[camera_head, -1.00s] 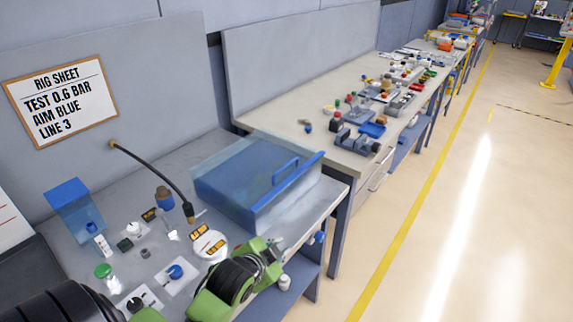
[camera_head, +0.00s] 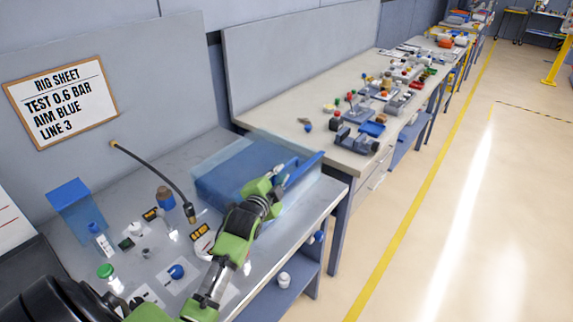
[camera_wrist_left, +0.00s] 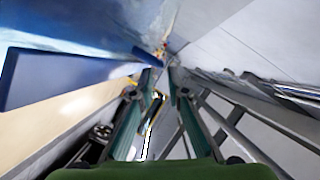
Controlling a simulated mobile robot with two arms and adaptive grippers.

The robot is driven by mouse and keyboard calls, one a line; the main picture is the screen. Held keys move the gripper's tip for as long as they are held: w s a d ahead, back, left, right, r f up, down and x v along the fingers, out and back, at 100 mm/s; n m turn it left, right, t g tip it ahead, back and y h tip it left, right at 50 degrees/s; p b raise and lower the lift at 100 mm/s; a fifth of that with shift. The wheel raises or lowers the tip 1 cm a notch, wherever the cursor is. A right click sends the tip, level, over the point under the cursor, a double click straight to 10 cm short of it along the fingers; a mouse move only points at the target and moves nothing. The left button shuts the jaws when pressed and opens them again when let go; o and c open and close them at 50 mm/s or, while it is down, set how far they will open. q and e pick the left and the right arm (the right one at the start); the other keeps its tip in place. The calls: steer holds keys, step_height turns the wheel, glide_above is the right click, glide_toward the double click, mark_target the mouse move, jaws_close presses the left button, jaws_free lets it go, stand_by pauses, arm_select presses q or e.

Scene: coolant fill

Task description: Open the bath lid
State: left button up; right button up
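The coolant bath (camera_head: 235,180) is a translucent blue box on the near bench. Its flat lid appears shut, with a raised blue front edge (camera_head: 304,166) at the right side. My left gripper (camera_head: 282,174) is over the lid near that edge, where it hides the lid's handle. In the left wrist view a long blue bar (camera_wrist_left: 65,78) lies left of the fingers, and a gap shows between the fingertips (camera_wrist_left: 162,78). I cannot tell whether a finger touches the handle. My right gripper is out of view.
A long bench (camera_head: 270,125) with several parts runs behind.

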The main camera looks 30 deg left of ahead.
mark_target(285, 169)
arm_select(q)
steer(key=shift+p+x, duration=0.5)
steer(key=shift+x, duration=2.8)
jaws_close()
